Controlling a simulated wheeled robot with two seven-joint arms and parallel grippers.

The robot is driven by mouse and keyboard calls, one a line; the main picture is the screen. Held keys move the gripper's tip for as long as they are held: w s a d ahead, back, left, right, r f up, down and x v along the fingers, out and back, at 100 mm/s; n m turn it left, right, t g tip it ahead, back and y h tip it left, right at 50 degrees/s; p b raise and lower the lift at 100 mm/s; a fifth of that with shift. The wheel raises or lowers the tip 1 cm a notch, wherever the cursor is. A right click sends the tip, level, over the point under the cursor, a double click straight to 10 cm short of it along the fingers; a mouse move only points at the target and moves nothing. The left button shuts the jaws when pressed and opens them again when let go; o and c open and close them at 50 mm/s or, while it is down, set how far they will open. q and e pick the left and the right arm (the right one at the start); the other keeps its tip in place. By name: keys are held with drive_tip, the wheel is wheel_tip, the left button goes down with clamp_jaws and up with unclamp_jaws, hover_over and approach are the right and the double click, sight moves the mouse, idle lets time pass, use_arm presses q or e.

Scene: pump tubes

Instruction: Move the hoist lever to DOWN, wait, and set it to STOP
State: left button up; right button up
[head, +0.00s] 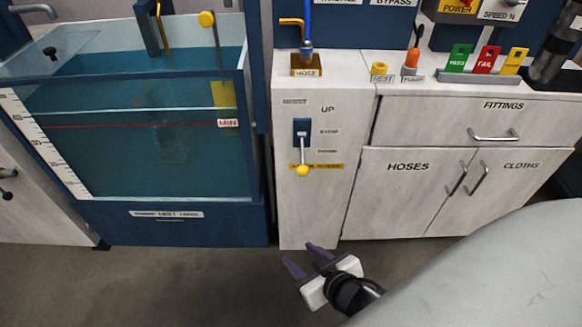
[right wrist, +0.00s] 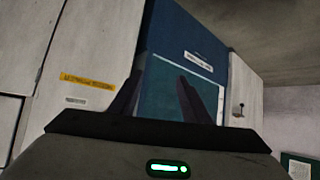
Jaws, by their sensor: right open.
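The hoist lever (head: 302,152) is a pale rod with a yellow knob, mounted in a blue slot plate on the narrow white panel. It slants downward in the picture; its knob appears over the yellow label strip (head: 322,166), below the small STOP and DOWN labels. From this steep view I cannot tell its exact setting. My right gripper (head: 306,258) is open and empty, in front of and below the panel, apart from the lever. In the right wrist view its two dark fingers (right wrist: 156,98) stand apart, and the lever is not seen. My left gripper is not in view.
A glass water tank (head: 160,150) on a blue base stands left of the panel. White cabinets (head: 400,215) with handles stand to the right. A hose fitting (head: 306,64), small caps and coloured tags (head: 486,59) stand on the counter. The floor before the panel is clear.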

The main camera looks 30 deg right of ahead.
sight(303, 173)
drive_tip(key=w+d+r+m+t+h+b, duration=0.1)
drive_tip(key=w+d+r+t+b, duration=0.1)
drive_tip(key=w, duration=0.4)
drive_tip(key=w+d+r+m+t+h+b, duration=0.1)
drive_tip(key=w+d+r+t+h+b, duration=0.1)
drive_tip(key=w+d+b, duration=0.2)
drive_tip(key=w+d+r+m+t+h+b, duration=0.1)
drive_tip(key=w+d+r+m+t+b, duration=0.1)
drive_tip(key=w+d, duration=0.4)
drive_tip(key=shift+w+d+r+t+h+b, duration=0.15)
drive_tip(key=shift+w+h+b, duration=0.1)
drive_tip(key=shift+w, duration=0.8)
drive_tip(key=shift+w+d+r+t+h+b, duration=0.15)
drive_tip(key=shift+w+b, duration=0.1)
drive_tip(key=shift+w, duration=0.8)
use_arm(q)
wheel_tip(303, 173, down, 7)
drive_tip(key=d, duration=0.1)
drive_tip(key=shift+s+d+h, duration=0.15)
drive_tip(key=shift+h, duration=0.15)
use_arm(e)
drive_tip(key=shift+w+d+f, duration=0.15)
drive_tip(key=shift+w, duration=0.55)
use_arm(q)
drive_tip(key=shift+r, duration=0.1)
use_arm(e)
clamp_jaws()
